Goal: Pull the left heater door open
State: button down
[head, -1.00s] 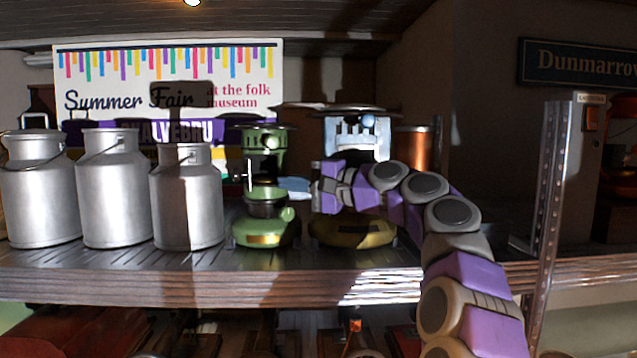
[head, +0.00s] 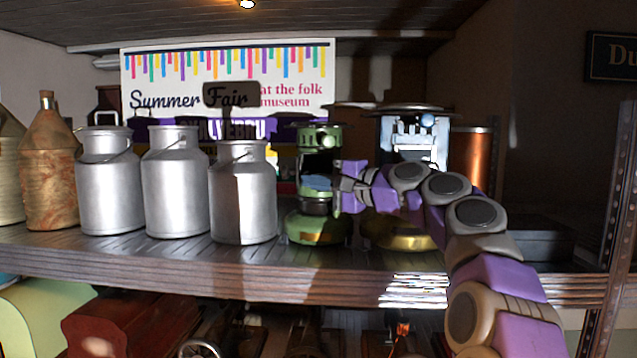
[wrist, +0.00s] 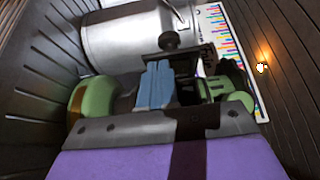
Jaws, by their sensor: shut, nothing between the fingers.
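The left heater (head: 318,227) is green and stands upright on the shelf, right of the milk cans. Its middle front looks dark with a pale blue patch low in it; I cannot tell for sure how far its door stands open. My gripper (head: 339,187) is shut and empty at the heater's right edge, at mid height; touching or apart is unclear. In the wrist view the heater (wrist: 95,100) lies sideways beyond my gripper, with a pale blue part and a dark knob in the middle.
Several milk cans (head: 243,195) stand close on the left, with stoneware jars (head: 50,170) beyond. A second, blue heater (head: 413,125) with a brass base stands just right, partly behind my arm. The wooden shelf (head: 180,265) has a front edge below. A Summer Fair banner (head: 230,75) hangs behind.

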jog(key=m+t+h, duration=0.2)
jog(key=s+m+t+h, duration=0.1)
jog(key=t, duration=0.1)
jog(key=shift+s+a+r+m+t+h, duration=0.1)
jog(key=shift+s+m+t+h, duration=0.1)
jog(key=shift+m+t+h, duration=0.15)
dwell(0.7)
jog(key=shift+b, duration=0.3)
